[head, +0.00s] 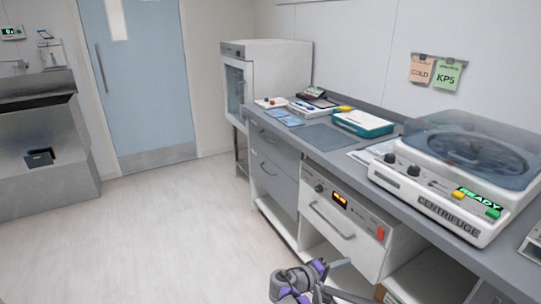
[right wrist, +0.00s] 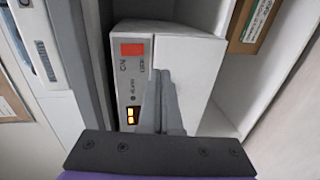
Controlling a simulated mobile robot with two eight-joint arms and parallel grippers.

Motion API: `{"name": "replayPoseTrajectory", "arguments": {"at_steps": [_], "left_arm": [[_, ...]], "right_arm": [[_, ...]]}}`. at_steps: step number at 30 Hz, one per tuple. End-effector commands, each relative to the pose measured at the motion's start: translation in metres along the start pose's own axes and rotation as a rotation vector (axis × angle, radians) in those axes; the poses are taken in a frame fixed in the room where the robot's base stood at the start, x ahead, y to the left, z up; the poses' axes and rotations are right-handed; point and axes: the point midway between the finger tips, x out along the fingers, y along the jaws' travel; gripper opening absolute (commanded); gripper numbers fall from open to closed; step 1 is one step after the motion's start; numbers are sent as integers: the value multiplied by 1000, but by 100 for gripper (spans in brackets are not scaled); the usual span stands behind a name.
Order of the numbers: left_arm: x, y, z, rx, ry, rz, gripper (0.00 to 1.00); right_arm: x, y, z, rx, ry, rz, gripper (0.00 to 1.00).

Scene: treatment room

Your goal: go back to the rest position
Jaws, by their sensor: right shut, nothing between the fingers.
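My right gripper (head: 338,265) is low at the bottom edge of the head view, in front of the counter's lower cabinets. It has purple and grey parts. In the right wrist view its two grey fingers (right wrist: 160,100) lie together with nothing between them. Behind them is the white drawer unit (right wrist: 188,70) with an orange display and a red square. The same unit (head: 335,227) shows under the counter in the head view. I cannot tell how far the fingers are from it. My left gripper is in neither view.
The grey counter (head: 318,137) runs along the right wall. It carries a centrifuge (head: 430,190) marked READY, a teal-and-white box (head: 362,123) and small trays. A white glass-door cabinet (head: 275,70) stands beyond it. A steel sink (head: 40,130) is at left. The floor (head: 170,230) is clear.

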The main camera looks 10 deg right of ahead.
Motion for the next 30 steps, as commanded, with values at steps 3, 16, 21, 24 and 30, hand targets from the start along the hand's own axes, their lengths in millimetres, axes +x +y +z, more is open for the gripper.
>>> {"name": "replayPoseTrajectory", "arguments": {"at_steps": [3,16,21,24,30], "left_arm": [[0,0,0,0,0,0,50],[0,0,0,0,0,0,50],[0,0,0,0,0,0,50],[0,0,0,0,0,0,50],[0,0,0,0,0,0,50]], "right_arm": [[-4,8,23,16,-7,-101,0],[-84,0,161,197,-4,-693,0],[-134,-17,211,309,10,-909,0],[-162,-28,234,375,20,-1016,0],[-204,-48,265,490,36,-1174,0]]}}
